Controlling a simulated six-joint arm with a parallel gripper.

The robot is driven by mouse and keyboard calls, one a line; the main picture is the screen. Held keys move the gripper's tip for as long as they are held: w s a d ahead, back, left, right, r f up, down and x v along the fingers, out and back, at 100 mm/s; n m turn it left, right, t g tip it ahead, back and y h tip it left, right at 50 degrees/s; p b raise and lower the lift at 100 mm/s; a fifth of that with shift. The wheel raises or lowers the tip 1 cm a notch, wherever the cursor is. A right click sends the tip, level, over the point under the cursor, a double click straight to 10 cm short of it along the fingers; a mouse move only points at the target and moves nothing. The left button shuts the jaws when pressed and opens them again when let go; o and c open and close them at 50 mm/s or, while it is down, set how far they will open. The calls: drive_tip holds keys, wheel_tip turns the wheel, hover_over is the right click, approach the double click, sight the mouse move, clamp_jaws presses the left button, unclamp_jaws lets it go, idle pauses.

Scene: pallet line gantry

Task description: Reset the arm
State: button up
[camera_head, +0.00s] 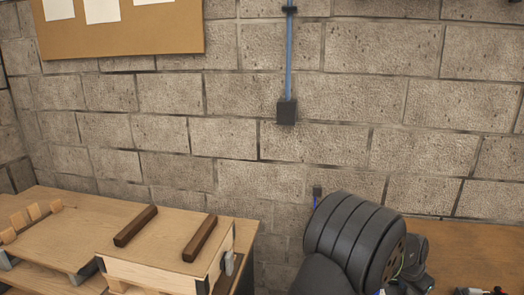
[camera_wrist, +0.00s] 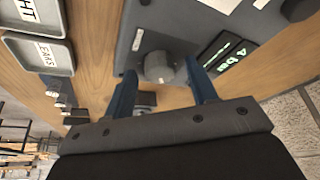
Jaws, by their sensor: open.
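My gripper (camera_wrist: 160,72) shows in the wrist view with its two blue fingers apart and nothing held between them. The fingers point toward a dark grey panel box (camera_wrist: 140,38) with a round grey knob (camera_wrist: 159,66). The knob appears between the fingertips; I cannot tell whether they touch the box. The head view does not show the gripper; dark ribbed parts of my arm fill its lower right.
In the wrist view, labelled grey trays (camera_wrist: 67,68) lie at left on a wooden surface (camera_wrist: 95,45), near small metal pieces. In the head view, a wooden bench (camera_head: 75,225) carries two dark bars (camera_head: 136,226). A block wall (camera_head: 235,130) stands behind.

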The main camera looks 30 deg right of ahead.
drive_tip(key=shift+s+n+t, duration=0.1)
drive_tip(key=shift+n+t, duration=0.3)
drive_tip(key=shift+n, duration=0.6)
drive_tip(key=shift+r, duration=0.2)
drive_tip(key=v, duration=1.3)
drive_tip(key=shift+s+n, duration=0.15)
drive_tip(key=shift+n, duration=0.15)
drive_tip(key=s+r+n+t+y, duration=0.1)
drive_tip(key=s+r+n+t, duration=0.25)
drive_tip(key=n, duration=0.35)
drive_tip(key=shift+g, duration=0.35)
drive_tip(key=x, duration=1.7)
drive_tip(key=shift+s+d+f, duration=0.15)
drive_tip(key=shift+s+d, duration=0.05)
drive_tip(key=shift+s, duration=0.1)
drive_tip(key=c, duration=1)
